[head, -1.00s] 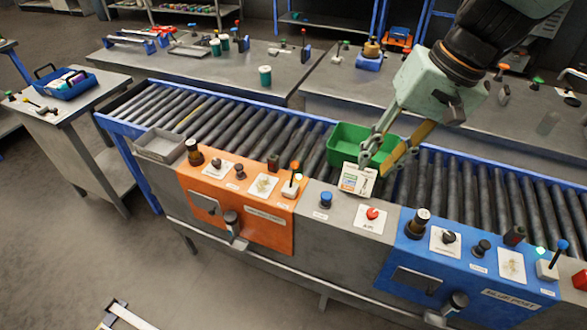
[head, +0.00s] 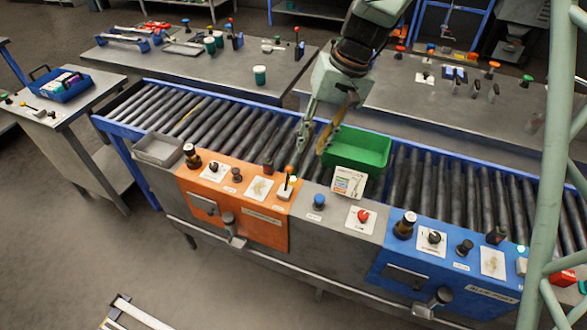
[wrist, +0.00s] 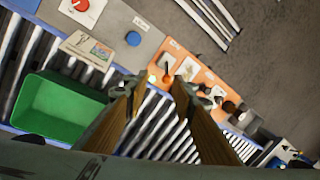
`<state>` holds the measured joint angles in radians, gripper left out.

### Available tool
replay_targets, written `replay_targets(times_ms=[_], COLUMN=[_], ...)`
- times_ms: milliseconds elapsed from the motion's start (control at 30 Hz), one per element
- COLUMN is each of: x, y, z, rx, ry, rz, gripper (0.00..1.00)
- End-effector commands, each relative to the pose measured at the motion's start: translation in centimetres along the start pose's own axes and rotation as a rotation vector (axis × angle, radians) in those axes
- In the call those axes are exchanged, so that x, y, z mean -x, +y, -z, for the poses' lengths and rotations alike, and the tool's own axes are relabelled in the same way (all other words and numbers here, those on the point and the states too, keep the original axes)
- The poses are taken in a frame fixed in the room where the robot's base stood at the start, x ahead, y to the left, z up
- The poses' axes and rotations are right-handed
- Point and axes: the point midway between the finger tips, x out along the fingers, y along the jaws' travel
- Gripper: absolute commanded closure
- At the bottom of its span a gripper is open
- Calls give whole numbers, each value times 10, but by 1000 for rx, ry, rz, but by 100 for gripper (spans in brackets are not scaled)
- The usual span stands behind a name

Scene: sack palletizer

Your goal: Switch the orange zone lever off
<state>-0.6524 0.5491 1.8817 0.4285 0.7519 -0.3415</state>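In the wrist view the lever (wrist: 166,72) shows just beyond and between my fingertips. My gripper (head: 312,150) hangs above the rollers behind the lever, fingers pointing down. Its two fingers are apart with nothing between them, as the wrist view (wrist: 154,88) also shows. It is not touching the lever.
A green bin (head: 360,148) sits on the rollers right of my gripper. An instruction card (head: 348,183), a blue button (head: 319,201) and a red knob (head: 363,216) are on the grey panel. The blue panel (head: 400,262) has its own lever. Dark knobs stand left along the orange panel.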

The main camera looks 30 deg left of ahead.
Motion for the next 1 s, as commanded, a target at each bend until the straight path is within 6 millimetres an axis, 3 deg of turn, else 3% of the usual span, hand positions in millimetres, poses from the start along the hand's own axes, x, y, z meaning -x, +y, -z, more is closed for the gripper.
replay_targets(times_ms=[100, 300, 1000], x=[-11, -25, -36], y=[-17, -32, -34], z=[12, 22, 24], rx=[26, 49, 52], ry=[-14, -25, -28], rz=[-2, -5, -6], gripper=[76, 76, 76])
